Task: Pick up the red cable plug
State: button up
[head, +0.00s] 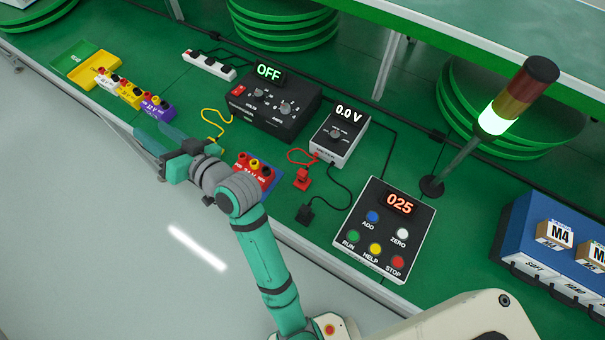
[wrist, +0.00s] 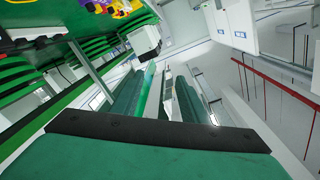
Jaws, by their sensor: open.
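The red cable plug (head: 302,180) lies on the green bench in the head view, in front of the small white meter (head: 338,137) reading 0.0 V. A red cable loops from it back to the meter. My gripper (head: 146,145) is left of the plug, near the bench's front edge, well apart from it. In the wrist view my gripper (wrist: 165,88) has its two fingers spread with nothing between them. The wrist view does not show the red plug.
A black plug (head: 305,214) lies near the red one. A button panel (head: 388,228) stands to the right, and a black supply (head: 272,106) reading OFF behind. A red terminal block (head: 254,168) sits by my wrist. A signal lamp (head: 517,95) rises at right.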

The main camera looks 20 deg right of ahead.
jog(key=w+r+n+g+y, duration=0.1)
jog(key=r+n+g, duration=0.1)
jog(key=n, duration=0.1)
jog(key=n+g+h, duration=0.4)
jog(key=g+h, duration=0.7)
jog(key=g, duration=0.2)
send_over(303, 172)
notch_tip(303, 172, down, 10)
notch_tip(303, 172, down, 4)
jog(key=shift+s+f, duration=0.15)
jog(key=shift+f, duration=3.05)
grip_shut()
